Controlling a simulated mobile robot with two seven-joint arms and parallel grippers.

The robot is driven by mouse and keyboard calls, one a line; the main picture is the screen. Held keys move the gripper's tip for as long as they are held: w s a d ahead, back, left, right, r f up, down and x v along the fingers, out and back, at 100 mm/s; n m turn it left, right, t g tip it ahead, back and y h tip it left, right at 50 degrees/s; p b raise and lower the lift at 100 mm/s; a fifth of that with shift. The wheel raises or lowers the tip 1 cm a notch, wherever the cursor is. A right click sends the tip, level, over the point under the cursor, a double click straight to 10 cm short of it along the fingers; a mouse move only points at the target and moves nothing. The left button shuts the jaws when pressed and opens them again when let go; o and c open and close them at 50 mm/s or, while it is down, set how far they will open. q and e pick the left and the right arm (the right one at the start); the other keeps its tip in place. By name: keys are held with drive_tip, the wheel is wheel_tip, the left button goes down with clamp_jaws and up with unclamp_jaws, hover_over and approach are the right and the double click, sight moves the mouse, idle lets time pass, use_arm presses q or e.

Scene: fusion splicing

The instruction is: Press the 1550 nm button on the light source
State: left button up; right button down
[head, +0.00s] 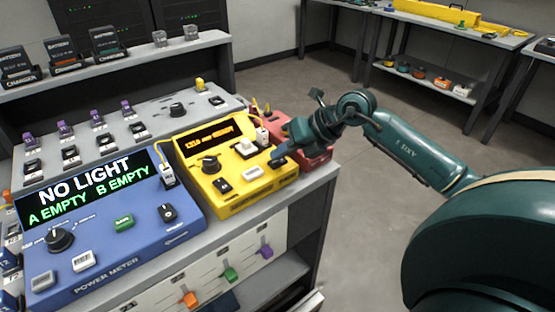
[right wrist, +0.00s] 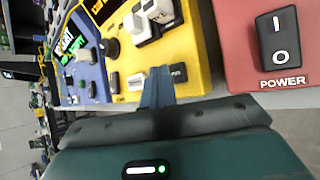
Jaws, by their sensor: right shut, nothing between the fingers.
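The light source appears to be the yellow box (head: 225,205), with an orange-lettered display (head: 211,133) too blurred to read surely. It carries a black knob (head: 210,163), a white switch (head: 246,148), a black button (head: 222,186) and a white button (head: 253,173). I cannot read which button is 1550 nm. My right gripper (head: 279,157) is shut and empty at the box's right front edge. In the right wrist view its fingers (right wrist: 158,88) lie between the white button (right wrist: 137,82) and a dark button (right wrist: 178,72); contact cannot be told. My left gripper is not in view.
A blue power meter (head: 110,255) reading "NO LIGHT" stands left of the yellow box. A red box (head: 315,160) with a power switch (right wrist: 278,38) stands close on its right, partly behind my gripper. Open floor (head: 350,250) lies right of the bench.

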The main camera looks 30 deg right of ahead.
sight(282, 162)
drive_tip(key=shift+f, duration=0.15)
idle(0.3)
drive_tip(key=shift+r+p, duration=0.6)
drive_tip(key=shift+r, duration=0.3)
drive_tip(key=shift+r+p, duration=1.85)
drive_tip(key=shift+r, duration=0.75)
drive_tip(key=shift+f, duration=0.1)
